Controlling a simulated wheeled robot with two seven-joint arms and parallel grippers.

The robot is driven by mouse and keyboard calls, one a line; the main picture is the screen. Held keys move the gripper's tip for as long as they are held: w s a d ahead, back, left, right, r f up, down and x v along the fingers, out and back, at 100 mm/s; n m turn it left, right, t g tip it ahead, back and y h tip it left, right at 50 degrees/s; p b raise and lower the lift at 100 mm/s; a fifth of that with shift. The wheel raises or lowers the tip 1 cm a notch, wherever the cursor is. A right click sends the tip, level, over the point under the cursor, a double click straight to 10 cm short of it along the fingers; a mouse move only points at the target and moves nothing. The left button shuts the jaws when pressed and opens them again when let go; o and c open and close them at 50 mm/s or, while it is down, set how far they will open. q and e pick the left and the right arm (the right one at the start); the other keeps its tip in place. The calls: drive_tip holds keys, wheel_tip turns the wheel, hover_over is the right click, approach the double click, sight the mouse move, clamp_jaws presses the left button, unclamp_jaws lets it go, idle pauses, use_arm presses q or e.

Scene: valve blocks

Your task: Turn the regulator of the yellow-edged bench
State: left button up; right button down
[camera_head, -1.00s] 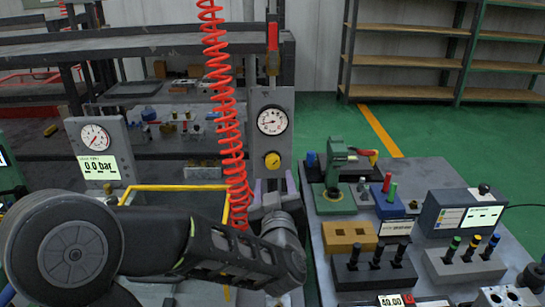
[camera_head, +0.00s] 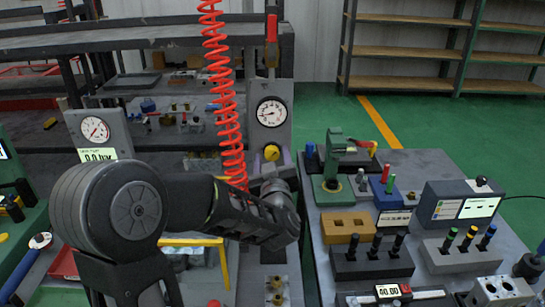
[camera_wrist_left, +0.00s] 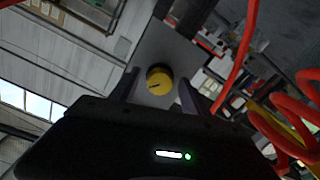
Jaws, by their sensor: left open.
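The yellow regulator knob (camera_head: 271,153) sits on a grey upright panel (camera_head: 283,132), under a round white gauge (camera_head: 271,112). My left gripper (camera_head: 271,163) is at the knob, its lilac-tinted fingers showing on both sides of it. In the left wrist view the knob (camera_wrist_left: 159,80) lies between the two open fingers (camera_wrist_left: 159,91), with gaps on both sides. Whether the fingers reach past the knob's face I cannot tell. The yellow edging (camera_head: 222,262) of the bench shows below my left arm, which hides part of it. My right gripper is not in view.
A red coiled hose (camera_head: 228,110) hangs just left of the panel and also crosses the wrist view (camera_wrist_left: 290,120). A red-handled valve (camera_head: 271,45) tops the panel. A second bench at right holds a green press (camera_head: 335,165) and several blocks. Another gauge panel (camera_head: 97,130) stands left.

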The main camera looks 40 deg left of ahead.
use_arm(q)
clamp_jaws()
idle(0.7)
